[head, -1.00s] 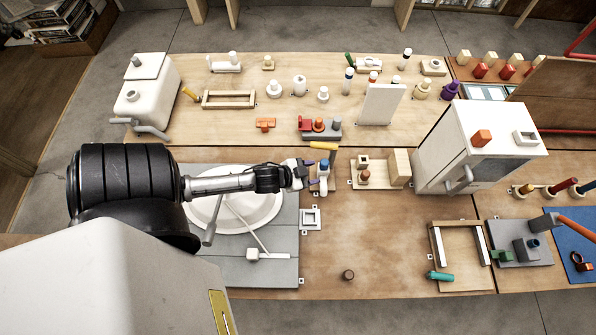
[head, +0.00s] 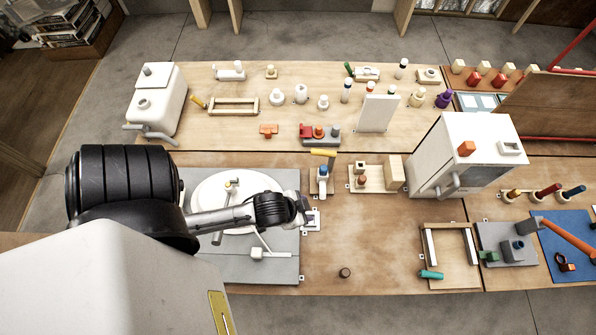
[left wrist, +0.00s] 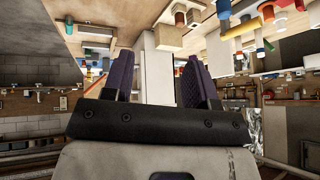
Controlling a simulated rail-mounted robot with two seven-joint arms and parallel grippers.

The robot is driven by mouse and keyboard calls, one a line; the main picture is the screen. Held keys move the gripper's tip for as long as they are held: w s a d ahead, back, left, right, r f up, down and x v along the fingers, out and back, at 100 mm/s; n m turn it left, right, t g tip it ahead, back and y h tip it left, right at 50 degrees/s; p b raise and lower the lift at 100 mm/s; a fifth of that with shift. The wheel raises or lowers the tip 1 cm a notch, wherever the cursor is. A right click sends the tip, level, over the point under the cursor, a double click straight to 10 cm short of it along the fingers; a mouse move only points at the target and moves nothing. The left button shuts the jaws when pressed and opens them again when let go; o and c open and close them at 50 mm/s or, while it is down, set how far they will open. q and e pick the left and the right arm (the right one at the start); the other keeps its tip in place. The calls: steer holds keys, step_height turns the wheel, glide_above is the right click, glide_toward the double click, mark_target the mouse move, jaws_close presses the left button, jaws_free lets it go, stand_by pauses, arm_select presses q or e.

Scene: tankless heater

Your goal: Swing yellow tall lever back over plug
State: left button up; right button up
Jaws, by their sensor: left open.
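The yellow tall lever (head: 323,153) has a level yellow handle on a dark upright post, near the middle of the table in the head view. The blue-topped plug (head: 323,171) stands in a small white base just in front of the post. Its blue top shows uncovered from here; I cannot tell whether the handle is above it in depth. My left gripper (head: 305,206) is in front and left of the plug, apart from it. In the left wrist view my left gripper (left wrist: 158,78) has its two purple-padded fingers apart with nothing held between them. My right gripper is not in view.
A white square frame (head: 316,219) lies close by my left gripper. A round white basin (head: 215,190) on a grey panel is under my left arm. A wooden block fixture (head: 392,170) stands right of the lever. The table in front is mostly clear.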

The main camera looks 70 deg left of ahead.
arm_select(q)
steer(key=shift+s+d+r+g+p, duration=0.35)
steer(key=shift+s+d+r+g, duration=0.05)
steer(key=shift+s+d+r, duration=0.6)
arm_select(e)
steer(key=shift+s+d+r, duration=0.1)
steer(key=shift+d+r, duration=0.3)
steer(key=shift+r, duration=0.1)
arm_select(q)
steer(key=shift+f, duration=0.1)
steer(key=shift+f, duration=0.1)
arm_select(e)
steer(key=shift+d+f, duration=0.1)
arm_select(q)
steer(key=m+t+h+b, duration=0.4)
steer(key=t+h+b, duration=0.6)
steer(key=b, duration=1)
glide_toward(318, 152)
steer(key=x, duration=0.6)
steer(key=f+x, duration=0.1)
steer(key=x, duration=0.3)
steer(key=shift+w+a+f, duration=0.1)
steer(key=shift+w+a, duration=0.05)
steer(key=shift+w, duration=0.05)
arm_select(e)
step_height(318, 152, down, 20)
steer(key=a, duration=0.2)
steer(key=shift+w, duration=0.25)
